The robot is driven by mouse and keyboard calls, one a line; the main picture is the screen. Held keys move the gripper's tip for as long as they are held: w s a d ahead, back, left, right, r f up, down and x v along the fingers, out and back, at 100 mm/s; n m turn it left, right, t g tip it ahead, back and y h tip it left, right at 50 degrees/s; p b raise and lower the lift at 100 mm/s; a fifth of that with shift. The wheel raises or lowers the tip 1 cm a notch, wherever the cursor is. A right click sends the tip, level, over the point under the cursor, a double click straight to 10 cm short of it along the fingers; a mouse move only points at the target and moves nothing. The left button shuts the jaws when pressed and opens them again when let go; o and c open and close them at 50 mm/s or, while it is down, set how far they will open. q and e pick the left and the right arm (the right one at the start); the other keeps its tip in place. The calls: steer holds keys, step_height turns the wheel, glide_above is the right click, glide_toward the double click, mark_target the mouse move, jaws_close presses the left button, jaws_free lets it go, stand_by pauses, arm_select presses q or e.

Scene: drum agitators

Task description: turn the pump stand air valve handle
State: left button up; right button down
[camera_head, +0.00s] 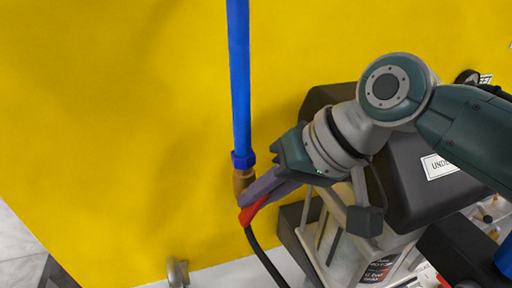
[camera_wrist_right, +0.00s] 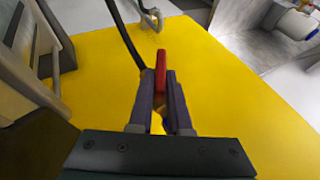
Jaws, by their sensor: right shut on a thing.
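The air valve handle is red. In the head view the red handle (camera_head: 256,208) shows at the tip of my right gripper (camera_head: 246,204). It sits just below the brass valve body (camera_head: 241,182) at the lower end of a vertical blue pipe (camera_head: 240,85). In the right wrist view the red handle (camera_wrist_right: 161,72) stands between the two purple fingers of my right gripper (camera_wrist_right: 161,85), which are shut on it. The fingers hide part of the handle and valve. My left gripper is in neither view.
A large yellow panel (camera_head: 120,120) lies behind the pipe. A black hose (camera_head: 262,255) hangs below the valve. A dark box (camera_head: 400,180) with a white label and a pale frame stand close under my right arm. Free room is left of the pipe.

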steer(key=shift+f+y+b, duration=0.1)
steer(key=shift+y+b, duration=0.35)
steer(key=shift+y, duration=0.05)
steer(key=shift+d, duration=0.1)
steer(key=c, duration=0.9)
jaws_free()
steer(key=shift+o, duration=0.2)
steer(key=b+v, duration=0.2)
steer(key=v, duration=0.8)
